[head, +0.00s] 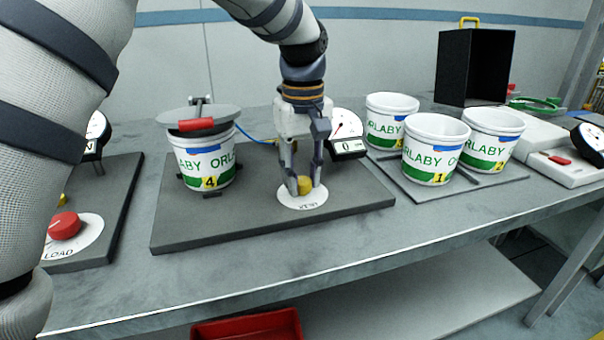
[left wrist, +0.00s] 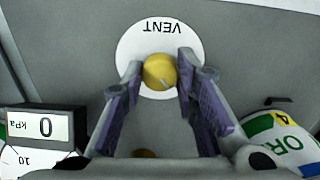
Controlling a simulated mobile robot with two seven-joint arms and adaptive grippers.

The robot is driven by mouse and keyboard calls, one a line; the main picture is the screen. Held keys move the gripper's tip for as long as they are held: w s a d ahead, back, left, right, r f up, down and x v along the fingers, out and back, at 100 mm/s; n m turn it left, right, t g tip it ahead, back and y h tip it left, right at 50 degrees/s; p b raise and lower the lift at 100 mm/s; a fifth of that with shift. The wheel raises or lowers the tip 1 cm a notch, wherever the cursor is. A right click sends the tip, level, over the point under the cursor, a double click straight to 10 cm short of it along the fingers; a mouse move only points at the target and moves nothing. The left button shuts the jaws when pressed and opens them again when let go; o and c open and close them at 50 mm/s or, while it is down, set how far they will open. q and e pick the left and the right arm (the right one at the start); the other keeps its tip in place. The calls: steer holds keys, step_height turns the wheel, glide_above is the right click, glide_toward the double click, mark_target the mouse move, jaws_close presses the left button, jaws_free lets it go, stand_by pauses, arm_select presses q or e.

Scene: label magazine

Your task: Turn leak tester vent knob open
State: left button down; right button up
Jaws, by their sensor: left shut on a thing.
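The yellow vent knob (head: 304,184) sits on a round white plate (head: 302,199) at the front of the leak tester's dark base (head: 230,228). My left gripper (head: 304,180) reaches down from above with its fingers on both sides of the knob and is shut on it. In the left wrist view the knob (left wrist: 158,72) lies between the purple finger pads (left wrist: 158,75), with a short pale mark pointing to the lower right. The word VENT shows on the white plate (left wrist: 160,27). My right gripper is not in view.
A tub marked 4 (head: 207,168) stands clamped under a grey lid with a red handle (head: 196,124). A gauge (head: 347,130) with a display reading 0 (left wrist: 45,126) is close to the gripper. Several white tubs (head: 436,150) stand right. A red LOAD knob (head: 64,225) is left.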

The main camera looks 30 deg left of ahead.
arm_select(q)
steer(key=m, duration=1.2)
steer(key=shift+m, duration=1.7)
steer(key=c, duration=1.2)
jaws_free()
steer(key=shift+c, duration=0.2)
